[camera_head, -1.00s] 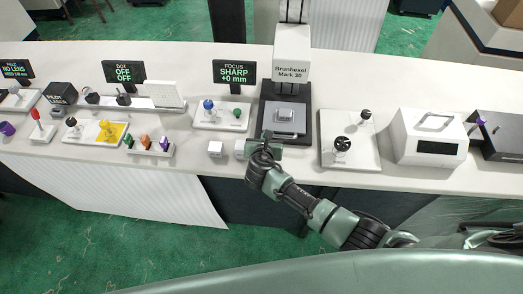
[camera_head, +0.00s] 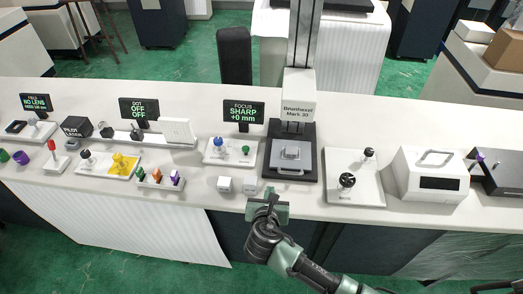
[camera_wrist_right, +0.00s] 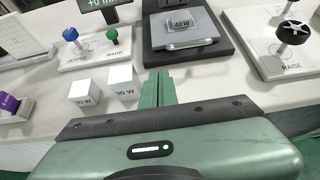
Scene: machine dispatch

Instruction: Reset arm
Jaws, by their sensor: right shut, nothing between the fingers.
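My right gripper (camera_head: 267,208) is shut and empty at the front edge of the counter, in front of the engraving machine marked Brunhexel Mark 30 (camera_head: 299,84). Its closed green fingers (camera_wrist_right: 158,88) also show in the right wrist view, touching nothing. Two white cubes stand side by side on the counter, a left cube (camera_head: 225,184) and a right cube (camera_head: 250,186), just beyond and left of the fingers. In the wrist view the right cube (camera_wrist_right: 122,82) reads 30 W. My left gripper is not in view.
A panel with blue and green knobs (camera_head: 229,151) stands left of the machine. A panel with black knobs (camera_head: 353,178) and a white box (camera_head: 429,174) stand to its right. A rack of coloured pieces (camera_head: 160,181) sits left of the cubes. Green floor lies in front.

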